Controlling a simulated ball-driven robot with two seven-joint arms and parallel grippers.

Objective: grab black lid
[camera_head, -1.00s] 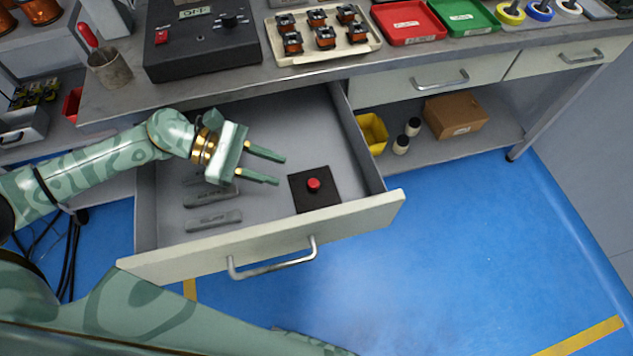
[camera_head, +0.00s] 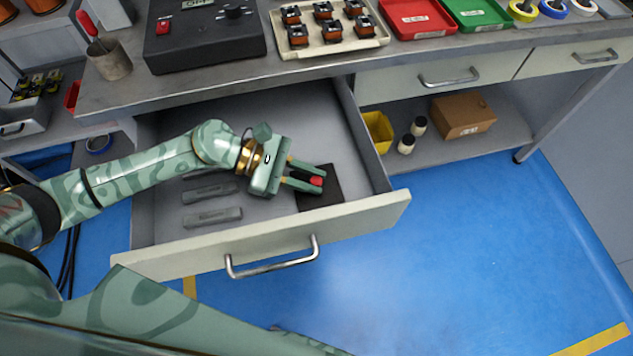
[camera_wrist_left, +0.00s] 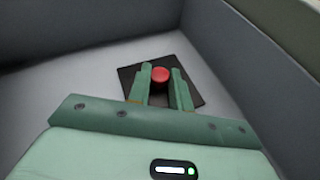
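The black lid (camera_head: 331,195) is a flat dark square with a red knob (camera_head: 317,181) at its middle. It lies on the floor of the open drawer (camera_head: 362,216), at the right end. My left gripper (camera_head: 307,181) is over the lid, open, with its fingertips on either side of the knob. In the left wrist view, the lid (camera_wrist_left: 127,77) lies under the fingers and the red knob (camera_wrist_left: 160,75) shows between the fingertips (camera_wrist_left: 160,78). A gap shows beside the knob there; contact cannot be told. My right gripper is not in view.
Grey bar-shaped pieces (camera_head: 213,217) lie in the drawer left of the lid. The drawer walls stand close around the arm. The workbench top (camera_head: 290,68) holds a tray of coils (camera_head: 327,40) and a black device (camera_head: 205,38).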

